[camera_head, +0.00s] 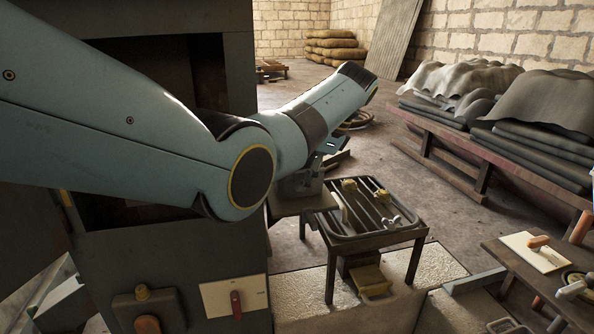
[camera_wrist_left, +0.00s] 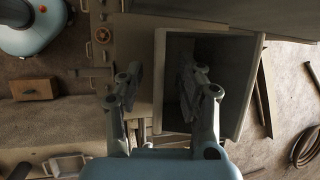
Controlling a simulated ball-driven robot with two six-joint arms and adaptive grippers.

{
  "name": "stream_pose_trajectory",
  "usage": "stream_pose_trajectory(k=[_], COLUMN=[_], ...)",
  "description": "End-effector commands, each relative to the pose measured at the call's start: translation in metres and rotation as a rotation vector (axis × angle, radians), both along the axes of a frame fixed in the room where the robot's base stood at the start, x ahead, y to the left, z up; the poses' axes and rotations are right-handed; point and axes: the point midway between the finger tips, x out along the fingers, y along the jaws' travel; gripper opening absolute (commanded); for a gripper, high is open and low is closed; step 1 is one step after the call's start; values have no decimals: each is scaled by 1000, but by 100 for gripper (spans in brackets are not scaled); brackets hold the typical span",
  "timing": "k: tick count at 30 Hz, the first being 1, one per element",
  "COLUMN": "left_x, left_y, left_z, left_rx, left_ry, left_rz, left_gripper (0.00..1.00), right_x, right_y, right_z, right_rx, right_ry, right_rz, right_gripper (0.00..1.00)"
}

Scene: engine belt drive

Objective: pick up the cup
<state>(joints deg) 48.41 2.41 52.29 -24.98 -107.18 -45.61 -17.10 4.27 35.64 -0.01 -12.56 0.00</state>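I cannot make out a cup in either view. My right gripper is in neither view.
The small dark table (camera_head: 372,241) holds two brass fittings (camera_head: 350,187) and a pale metal piece (camera_head: 393,221). A yellowish block (camera_head: 371,280) is below it. A switch panel (camera_head: 215,299) is at the front left. The floor behind is partly clear.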

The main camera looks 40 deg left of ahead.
Motion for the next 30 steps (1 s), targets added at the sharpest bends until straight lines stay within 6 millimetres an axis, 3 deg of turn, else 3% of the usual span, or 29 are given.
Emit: stream_pose_trajectory(k=[4, 11, 19, 30], left_x=[-2, -2, -2, -2], left_y=[5, 5, 5, 6], left_z=[-13, -15, -14, -14], left_rx=[-2, -2, -2, -1], left_ry=[0, -1, -1, -1], left_rz=[-1, 0, 0, 0], left_gripper=[36, 36, 1, 0], right_x=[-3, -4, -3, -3], right_y=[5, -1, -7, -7], right_z=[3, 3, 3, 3], right_rx=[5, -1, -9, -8], right_ry=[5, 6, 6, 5], right_rz=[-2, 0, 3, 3], right_gripper=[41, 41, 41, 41])
